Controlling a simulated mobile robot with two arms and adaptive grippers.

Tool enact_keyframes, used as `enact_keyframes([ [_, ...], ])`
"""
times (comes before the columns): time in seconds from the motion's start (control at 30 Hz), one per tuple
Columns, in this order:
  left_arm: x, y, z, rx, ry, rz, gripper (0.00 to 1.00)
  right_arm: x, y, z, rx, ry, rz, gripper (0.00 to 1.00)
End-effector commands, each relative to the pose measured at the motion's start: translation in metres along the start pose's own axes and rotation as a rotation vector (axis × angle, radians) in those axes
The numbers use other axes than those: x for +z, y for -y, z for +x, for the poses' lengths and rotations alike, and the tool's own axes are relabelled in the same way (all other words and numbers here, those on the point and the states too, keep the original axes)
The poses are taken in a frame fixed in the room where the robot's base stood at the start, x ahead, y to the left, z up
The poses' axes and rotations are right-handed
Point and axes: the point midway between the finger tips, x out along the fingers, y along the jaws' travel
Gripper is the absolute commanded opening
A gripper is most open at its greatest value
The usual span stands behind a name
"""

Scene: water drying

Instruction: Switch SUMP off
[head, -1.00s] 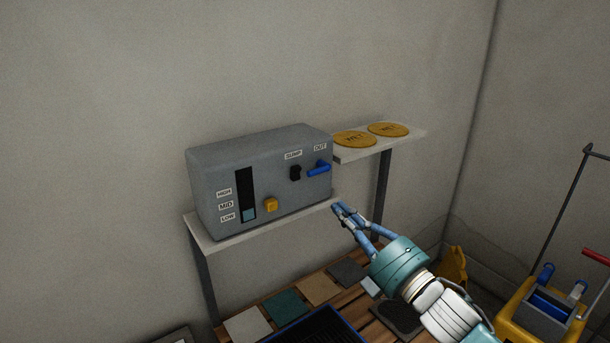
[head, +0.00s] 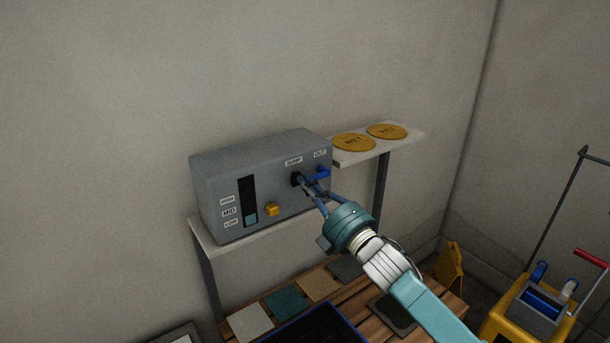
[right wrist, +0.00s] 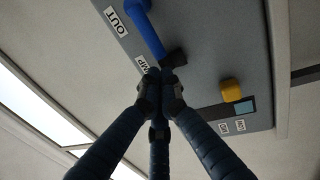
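The grey control box (head: 215,175) stands on a shelf against the wall. Its SUMP label (head: 293,161) is above a small black switch (head: 295,178), partly hidden by my right fingertips. My right gripper (head: 301,183) is at the switch, fingers together. In the right wrist view the fingertips (right wrist: 160,76) meet just below the black switch (right wrist: 175,58), touching or very close; its on or off position is unclear. The blue OUT lever (head: 321,173) is right beside the fingers, and also shows in the right wrist view (right wrist: 145,30). My left gripper is not in view.
A yellow button (head: 272,210) and a level gauge (head: 248,200), pale blue near LOW, are on the box front. Two yellow WET discs (head: 354,142) lie on a shelf (head: 420,135) at right. Below are a wooden slatted bench (head: 360,288) and a yellow mop bucket (head: 510,318).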

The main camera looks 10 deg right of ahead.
Motion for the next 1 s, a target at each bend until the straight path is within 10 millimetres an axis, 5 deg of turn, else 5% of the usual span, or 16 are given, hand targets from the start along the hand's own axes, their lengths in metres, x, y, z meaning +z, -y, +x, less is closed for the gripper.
enact_keyframes([
  [1.0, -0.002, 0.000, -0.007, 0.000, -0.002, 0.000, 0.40, 0.003, -0.006, 0.019, 0.000, 0.000, 0.000, 0.00],
])
